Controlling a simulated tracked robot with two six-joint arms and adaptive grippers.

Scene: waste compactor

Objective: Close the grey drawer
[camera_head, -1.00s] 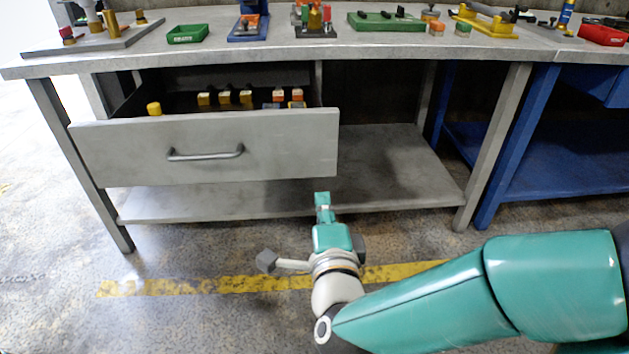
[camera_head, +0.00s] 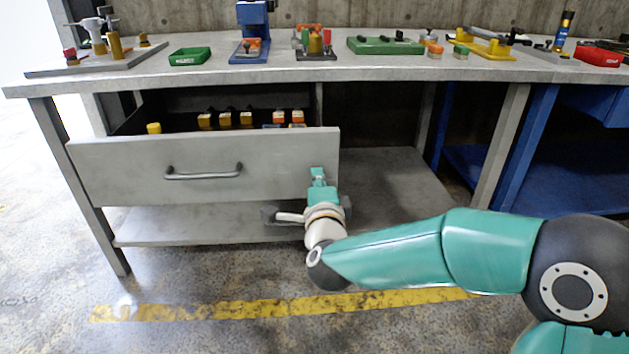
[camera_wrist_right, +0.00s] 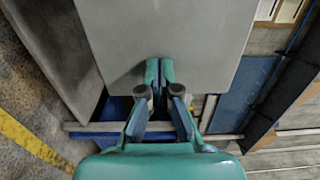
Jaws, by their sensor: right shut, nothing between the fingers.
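The grey drawer (camera_head: 205,190) is pulled out of the workbench, with its bar handle (camera_head: 203,172) on the middle of its front. Several small boxes and a yellow item show inside it. My right gripper (camera_head: 317,172) is shut and empty, in front of the right end of the drawer front, away from the handle. In the right wrist view the closed fingertips (camera_wrist_right: 159,64) overlap the edge of the grey drawer front (camera_wrist_right: 168,30). Whether they touch it I cannot tell for sure. My left gripper is in neither view.
The grey workbench top (camera_head: 300,72) above holds several tools and a green tray (camera_head: 190,55). A lower shelf (camera_head: 385,180) lies below and right of the drawer. A blue bench (camera_head: 530,165) stands at the right. The floor in front is clear.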

